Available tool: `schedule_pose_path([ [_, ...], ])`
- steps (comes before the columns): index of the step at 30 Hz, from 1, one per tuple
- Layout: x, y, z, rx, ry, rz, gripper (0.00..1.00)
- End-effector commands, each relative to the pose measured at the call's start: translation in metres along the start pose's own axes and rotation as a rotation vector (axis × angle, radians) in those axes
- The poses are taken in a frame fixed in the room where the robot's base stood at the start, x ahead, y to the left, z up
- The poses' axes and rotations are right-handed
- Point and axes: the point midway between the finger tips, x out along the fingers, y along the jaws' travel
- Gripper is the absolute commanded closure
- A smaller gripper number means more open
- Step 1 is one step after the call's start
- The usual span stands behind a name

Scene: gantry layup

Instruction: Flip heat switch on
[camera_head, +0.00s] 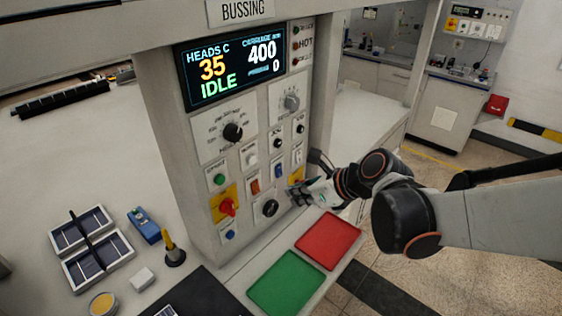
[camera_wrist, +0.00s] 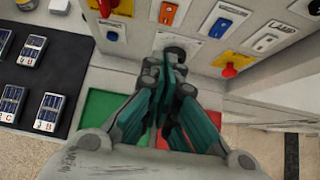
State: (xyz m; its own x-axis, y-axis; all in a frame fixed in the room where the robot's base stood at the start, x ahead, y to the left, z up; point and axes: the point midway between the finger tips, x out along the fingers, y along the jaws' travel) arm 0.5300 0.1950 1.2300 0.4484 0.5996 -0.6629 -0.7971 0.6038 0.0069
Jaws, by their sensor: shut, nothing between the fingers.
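The control panel under the BUSSING sign carries a row of rocker switches: an orange one (camera_head: 255,187), a blue one (camera_head: 278,171) and a white one (camera_head: 297,156). In the wrist view the orange (camera_wrist: 168,14), blue (camera_wrist: 220,28) and white (camera_wrist: 266,43) switches line up beyond the fingers. My gripper (camera_head: 293,194) is shut and empty, at the panel's lower right beside a black knob (camera_head: 269,208). In the wrist view the fingertips (camera_wrist: 166,70) partly cover that knob.
The display (camera_head: 232,70) reads HEADS C 35, IDLE. A red knob on yellow (camera_head: 227,206) sits lower left on the panel; another (camera_wrist: 230,70) is right of my fingers. Green (camera_head: 287,282) and red (camera_head: 328,240) trays lie below. Solar cells (camera_head: 92,262) lie left.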

Motion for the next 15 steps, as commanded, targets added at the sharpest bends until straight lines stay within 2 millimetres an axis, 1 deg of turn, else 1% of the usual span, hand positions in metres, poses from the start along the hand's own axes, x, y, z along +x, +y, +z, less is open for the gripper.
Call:
schedule_pose_path([
  [1,0.005,-0.001,-0.012,0.004,-0.024,-0.003,1.0],
  [6,0.005,-0.001,-0.023,0.0,-0.092,-0.009,1.0],
  [15,0.003,-0.001,-0.023,-0.001,-0.112,-0.01,1.0],
])
